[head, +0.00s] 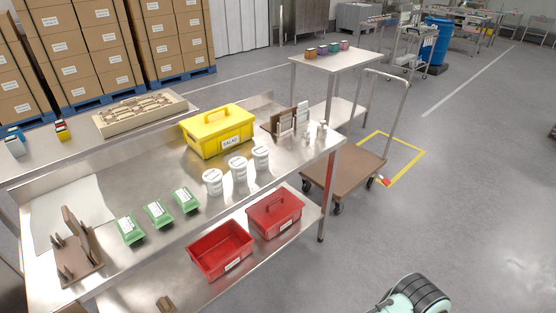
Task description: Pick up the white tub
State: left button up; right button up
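Three white tubs stand upright in a slanting row on the steel table (175,212). The nearest white tub (213,182) is at the left of the row, the middle white tub (238,170) is beside it, and the farthest white tub (261,158) is at the right. Each has a printed label, too small to read. They look alike, so I cannot tell which one is meant. Neither of my grippers is in view, and nothing is touching the tubs.
A yellow toolbox (217,131) stands behind the tubs. Several green packs, including one (186,199), lie left of them. A brown rack (78,247) is at the near left. Red bins (221,250) sit on the lower shelf. A brown cart (343,168) stands right; open floor lies beyond.

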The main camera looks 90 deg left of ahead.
aim_at(259, 153)
jog(key=u, duration=3.25)
